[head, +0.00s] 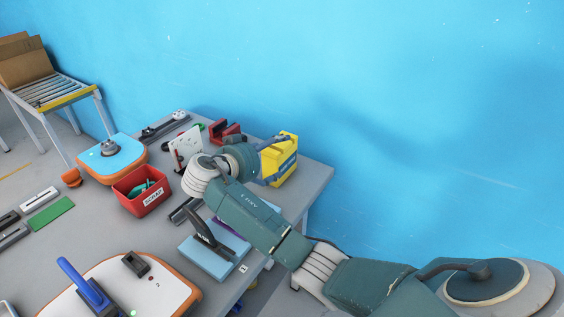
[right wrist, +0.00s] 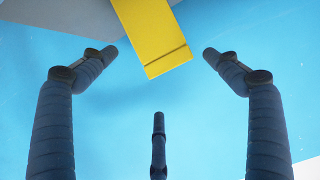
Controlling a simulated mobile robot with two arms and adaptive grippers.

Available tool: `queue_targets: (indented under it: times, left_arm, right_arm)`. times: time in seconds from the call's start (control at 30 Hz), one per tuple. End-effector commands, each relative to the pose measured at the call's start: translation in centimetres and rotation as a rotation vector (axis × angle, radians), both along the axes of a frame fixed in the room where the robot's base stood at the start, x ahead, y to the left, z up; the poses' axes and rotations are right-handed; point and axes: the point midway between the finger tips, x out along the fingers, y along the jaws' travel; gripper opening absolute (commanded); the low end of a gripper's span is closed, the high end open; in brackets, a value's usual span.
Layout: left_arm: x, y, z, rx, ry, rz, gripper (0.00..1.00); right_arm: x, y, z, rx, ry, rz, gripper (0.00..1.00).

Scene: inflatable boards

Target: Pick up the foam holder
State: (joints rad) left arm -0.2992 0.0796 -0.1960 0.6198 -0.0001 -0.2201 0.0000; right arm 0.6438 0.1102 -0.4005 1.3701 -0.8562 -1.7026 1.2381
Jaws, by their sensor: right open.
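A yellow block-like object (head: 291,147), likely the foam holder, stands at the far right corner of the grey table, near the blue wall. My right gripper (head: 276,157) is right beside it and partly covers it. In the right wrist view, one yellow end (right wrist: 153,38) of the object shows at the top, between the tips of two open fingers. The right gripper (right wrist: 158,75) is open, with clear gaps between its fingers and the yellow part. I cannot tell whether any finger touches it. My left gripper is not in view.
The grey table (head: 318,172) holds a red scrap bin (head: 130,201), a white board (head: 186,147), a red holder (head: 222,130) and a light blue block (head: 205,262) under my right arm. A blue-topped board (head: 118,156) lies at the left. The blue wall (head: 420,100) rises behind.

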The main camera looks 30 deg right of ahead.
Motion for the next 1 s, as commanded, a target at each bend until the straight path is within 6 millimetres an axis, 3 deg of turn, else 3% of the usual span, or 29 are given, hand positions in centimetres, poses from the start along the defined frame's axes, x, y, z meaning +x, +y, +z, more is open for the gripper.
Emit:
queue_targets:
  times: [0.53,1.0]
  left_arm:
    - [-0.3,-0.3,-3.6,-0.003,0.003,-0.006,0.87]
    - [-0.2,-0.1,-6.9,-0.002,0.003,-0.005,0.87]
  right_arm:
    - [0.1,-0.2,-3.5,-0.001,0.0,0.0,0.89]
    - [2.4,-4.6,-6.5,-0.003,0.0,-0.002,0.89]
